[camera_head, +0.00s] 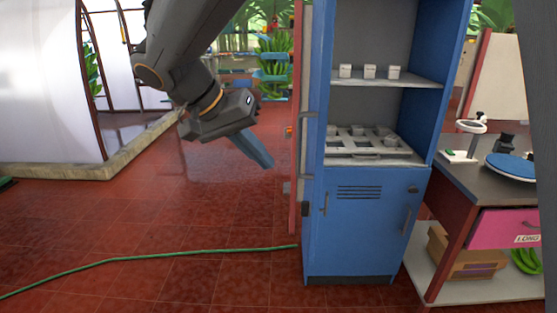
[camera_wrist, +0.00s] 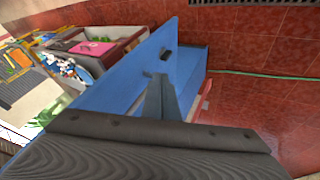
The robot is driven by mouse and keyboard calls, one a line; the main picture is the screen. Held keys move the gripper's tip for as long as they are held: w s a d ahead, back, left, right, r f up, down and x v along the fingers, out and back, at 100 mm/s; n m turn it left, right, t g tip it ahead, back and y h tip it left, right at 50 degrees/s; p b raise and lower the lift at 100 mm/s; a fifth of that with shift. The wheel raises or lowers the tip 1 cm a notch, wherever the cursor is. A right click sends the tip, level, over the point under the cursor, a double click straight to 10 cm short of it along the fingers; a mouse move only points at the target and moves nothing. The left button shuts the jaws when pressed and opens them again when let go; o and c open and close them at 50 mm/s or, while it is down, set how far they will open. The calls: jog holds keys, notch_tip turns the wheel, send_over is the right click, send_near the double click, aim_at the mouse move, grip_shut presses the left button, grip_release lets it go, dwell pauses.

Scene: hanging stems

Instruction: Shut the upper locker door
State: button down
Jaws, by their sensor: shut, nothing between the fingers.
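The blue locker (camera_head: 365,225) stands right of centre in the head view. Its upper compartment is open. The upper door (camera_head: 304,70) stands swung out at the locker's left side, seen almost edge-on. The lower door (camera_head: 388,212) is shut, with vent slots and a handle. My gripper (camera_head: 268,163) is shut and empty, left of the upper door, its fingers pointing down and right. A gap of floor shows between them in the picture; depth is hard to judge. In the wrist view my gripper (camera_wrist: 158,80) appears before blue locker panels (camera_wrist: 125,85).
Small white boxes (camera_head: 369,72) and a grey tray (camera_head: 365,152) sit on the locker shelves. A workbench (camera_head: 462,180) stands close on the right. A green hose (camera_head: 150,257) crosses the red floor. The floor left of the locker is otherwise clear.

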jog(key=w+d+f+p, duration=0.2)
jog(key=d+f+p, duration=0.2)
jog(key=d+f, duration=0.3)
jog(key=shift+d, duration=0.85)
